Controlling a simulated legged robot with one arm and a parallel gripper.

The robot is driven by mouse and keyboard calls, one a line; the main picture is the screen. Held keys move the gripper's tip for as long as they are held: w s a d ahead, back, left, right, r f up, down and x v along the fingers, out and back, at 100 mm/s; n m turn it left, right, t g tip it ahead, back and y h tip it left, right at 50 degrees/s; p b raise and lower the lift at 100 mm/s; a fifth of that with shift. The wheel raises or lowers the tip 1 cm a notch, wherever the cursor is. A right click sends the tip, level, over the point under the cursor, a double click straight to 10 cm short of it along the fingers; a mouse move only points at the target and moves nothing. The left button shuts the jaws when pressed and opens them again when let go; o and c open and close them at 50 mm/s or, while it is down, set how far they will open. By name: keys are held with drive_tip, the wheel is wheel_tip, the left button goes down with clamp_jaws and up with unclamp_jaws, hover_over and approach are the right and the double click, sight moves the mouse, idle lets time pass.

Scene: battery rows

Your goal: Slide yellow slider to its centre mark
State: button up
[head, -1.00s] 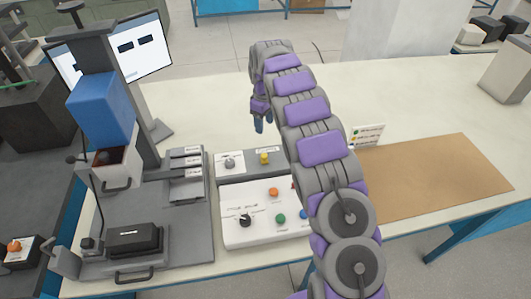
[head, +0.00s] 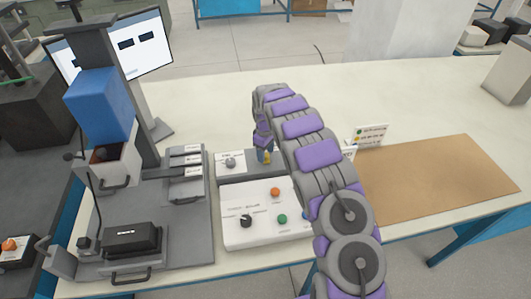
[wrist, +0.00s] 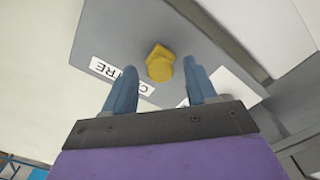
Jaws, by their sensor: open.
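The yellow slider (wrist: 160,64) is a small knob on a grey panel (wrist: 110,35), seen large in the wrist view. A white label reading "CENTRE" (wrist: 125,82) is on the panel beside it, partly behind a finger. My gripper (wrist: 163,88) is open, with its two blue fingers apart and the knob ahead of and between their tips. I cannot tell whether a finger touches it. In the head view the slider (head: 267,157) shows just at my gripper (head: 263,155), partly hidden by it.
A white control box (head: 250,225) with a black dial and coloured buttons lies in front of the panel. A grey fixture with a blue block (head: 105,110) stands at left. A brown mat (head: 440,180) lies at right. The table behind is clear.

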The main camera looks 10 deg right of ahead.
drive_tip(key=shift+f, duration=0.1)
drive_tip(key=shift+c, duration=0.5)
clamp_jaws()
